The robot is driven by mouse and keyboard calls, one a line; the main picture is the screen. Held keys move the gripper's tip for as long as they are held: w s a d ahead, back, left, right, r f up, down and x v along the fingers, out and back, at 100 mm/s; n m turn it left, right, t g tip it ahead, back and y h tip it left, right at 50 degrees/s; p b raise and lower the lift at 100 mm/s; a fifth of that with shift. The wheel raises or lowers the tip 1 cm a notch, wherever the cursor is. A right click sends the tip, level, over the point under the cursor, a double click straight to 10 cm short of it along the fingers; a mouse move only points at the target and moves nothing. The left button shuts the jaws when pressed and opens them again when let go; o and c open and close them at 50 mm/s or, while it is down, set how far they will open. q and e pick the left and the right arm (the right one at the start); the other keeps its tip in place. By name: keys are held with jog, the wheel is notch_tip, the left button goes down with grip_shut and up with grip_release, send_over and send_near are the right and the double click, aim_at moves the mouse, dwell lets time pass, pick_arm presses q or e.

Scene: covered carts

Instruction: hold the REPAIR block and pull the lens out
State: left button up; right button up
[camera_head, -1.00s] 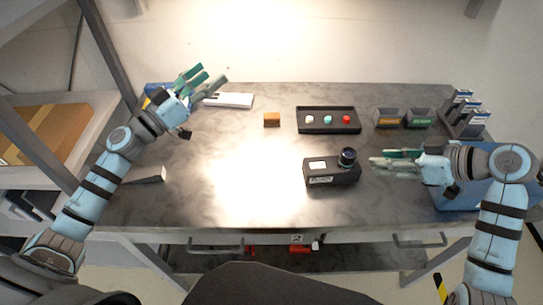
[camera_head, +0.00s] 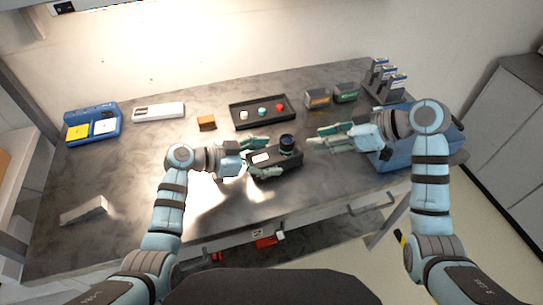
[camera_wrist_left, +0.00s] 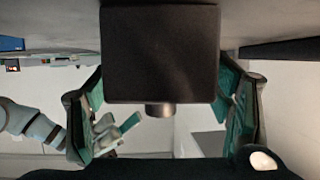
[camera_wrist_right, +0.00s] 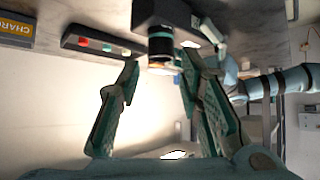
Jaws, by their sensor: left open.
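The block (camera_head: 285,160) is a black box with a white label on top, standing on the grey marbled table. My left gripper (camera_head: 261,157) is open around the block's left end, one finger on each side. In the left wrist view the dark block (camera_wrist_left: 160,60) fills the space between the fingers, with narrow gaps. My right gripper (camera_head: 312,138) is open and empty, just right of the lens. In the right wrist view the lens (camera_wrist_right: 160,45) is beyond the spread fingertips, still seated in the block.
A black tray (camera_head: 240,124) with several coloured knobs lies behind the block. An orange block (camera_head: 206,123), white box (camera_head: 158,112) and blue tray (camera_head: 112,113) are back left. Labelled bins (camera_head: 345,93) and a rack (camera_head: 390,86) stand back right. A blue bin (camera_head: 430,150) is beside my right arm.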

pick_arm(q)
jog(key=shift+x, duration=1.1)
jog(key=shift+a, duration=0.1)
